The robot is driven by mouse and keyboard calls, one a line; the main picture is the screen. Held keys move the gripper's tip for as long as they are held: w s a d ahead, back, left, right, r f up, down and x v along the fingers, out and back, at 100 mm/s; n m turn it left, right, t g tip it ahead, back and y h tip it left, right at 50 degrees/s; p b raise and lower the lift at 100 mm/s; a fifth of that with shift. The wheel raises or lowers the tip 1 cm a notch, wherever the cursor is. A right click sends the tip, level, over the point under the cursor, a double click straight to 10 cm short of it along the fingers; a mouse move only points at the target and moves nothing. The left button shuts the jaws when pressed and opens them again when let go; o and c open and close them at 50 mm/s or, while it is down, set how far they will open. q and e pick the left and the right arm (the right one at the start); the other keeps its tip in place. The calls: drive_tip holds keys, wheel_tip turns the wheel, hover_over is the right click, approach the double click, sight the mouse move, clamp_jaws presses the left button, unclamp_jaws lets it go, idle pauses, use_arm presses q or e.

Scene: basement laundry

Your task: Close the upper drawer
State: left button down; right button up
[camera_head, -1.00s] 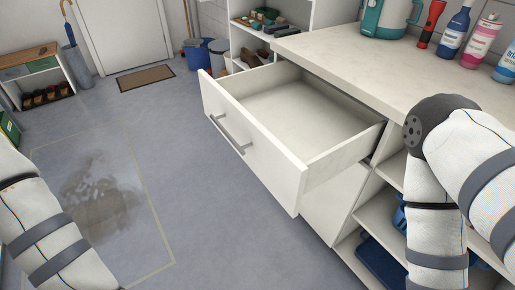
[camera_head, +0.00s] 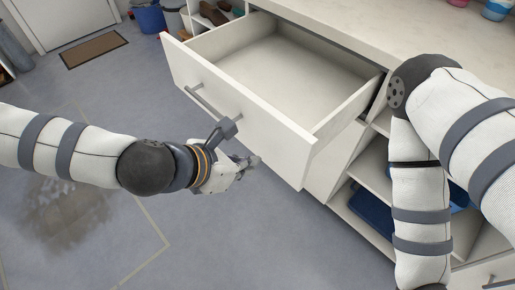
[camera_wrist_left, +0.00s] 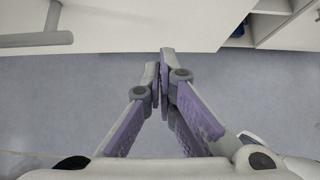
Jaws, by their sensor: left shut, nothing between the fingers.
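The upper drawer (camera_head: 236,112) is pulled far out of the white cabinet and looks empty inside. Its grey bar handle (camera_head: 212,105) runs across the front panel; part of the handle also shows at the top left of the left wrist view (camera_wrist_left: 38,39). My left gripper (camera_head: 254,162) is shut and empty, just in front of the lower right part of the drawer front. In the left wrist view, its fingertips (camera_wrist_left: 166,52) are close to the bottom edge of the drawer front (camera_wrist_left: 140,25); I cannot tell whether they touch it. My right gripper is out of view.
The worktop (camera_head: 400,35) above the drawer holds bottles at the far right. Open shelves (camera_head: 362,190) with blue items lie below, behind my right arm. A doormat (camera_head: 94,49) lies at the far left. The floor before the drawer is clear.

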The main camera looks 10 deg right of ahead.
sight(271, 152)
use_arm(q)
drive_tip(key=shift+w+d+r, duration=0.15)
drive_tip(key=shift+w+d, duration=0.45)
drive_tip(key=shift+d, duration=0.1)
drive_tip(key=shift+w+d+r, duration=0.15)
drive_tip(key=shift+w+d, duration=0.4)
drive_tip(key=shift+d, duration=0.1)
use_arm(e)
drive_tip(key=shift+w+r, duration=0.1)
